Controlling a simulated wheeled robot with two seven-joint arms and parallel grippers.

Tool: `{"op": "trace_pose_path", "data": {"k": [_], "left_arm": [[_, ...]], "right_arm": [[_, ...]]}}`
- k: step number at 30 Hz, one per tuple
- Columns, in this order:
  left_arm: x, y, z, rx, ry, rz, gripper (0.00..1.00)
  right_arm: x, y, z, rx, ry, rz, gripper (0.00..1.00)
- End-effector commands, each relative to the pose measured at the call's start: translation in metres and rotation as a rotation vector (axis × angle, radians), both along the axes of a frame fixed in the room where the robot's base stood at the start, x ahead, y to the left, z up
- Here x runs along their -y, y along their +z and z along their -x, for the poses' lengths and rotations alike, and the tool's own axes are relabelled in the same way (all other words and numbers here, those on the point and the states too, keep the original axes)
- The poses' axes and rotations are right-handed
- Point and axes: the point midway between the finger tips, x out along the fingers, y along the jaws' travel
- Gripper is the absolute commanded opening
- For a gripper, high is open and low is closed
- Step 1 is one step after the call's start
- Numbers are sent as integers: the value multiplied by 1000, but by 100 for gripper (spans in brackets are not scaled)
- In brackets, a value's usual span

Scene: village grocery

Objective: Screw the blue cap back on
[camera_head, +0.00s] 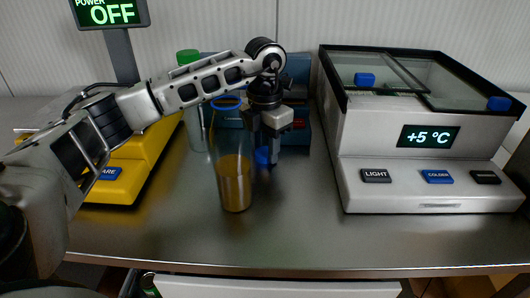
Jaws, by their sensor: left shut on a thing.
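A tall clear bottle (234,178) stands upright on the metal counter, its lower part filled with something amber-brown. A blue ring (226,102) circles its open-looking top. My left gripper (265,155) points down just right of and behind the bottle. It is shut on a small blue cap (262,157), which shows low between the fingers, below the level of the bottle's top. Part of the cap is hidden by the fingers, and whether it clears the counter cannot be told. My right gripper is not in view.
A second clear container with a green cap (187,56) stands behind my left arm. A yellow scale (125,180) with a display post is at left. A blue-grey device (300,75) stands behind the gripper. A glass-topped cooler (430,190) fills the right. The front counter is clear.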

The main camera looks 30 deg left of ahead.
Motion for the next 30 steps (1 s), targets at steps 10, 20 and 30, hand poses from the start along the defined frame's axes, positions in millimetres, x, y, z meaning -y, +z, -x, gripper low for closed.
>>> {"op": "trace_pose_path", "data": {"k": [10, 20, 30], "left_arm": [[0, 24, -1, 5, 0, 0, 17], [1, 86, -1, 3, -1, 1, 17], [0, 101, 0, 0, -1, 0, 17]], "right_arm": [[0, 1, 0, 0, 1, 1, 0], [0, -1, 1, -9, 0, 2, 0], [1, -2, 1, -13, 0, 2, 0]]}}
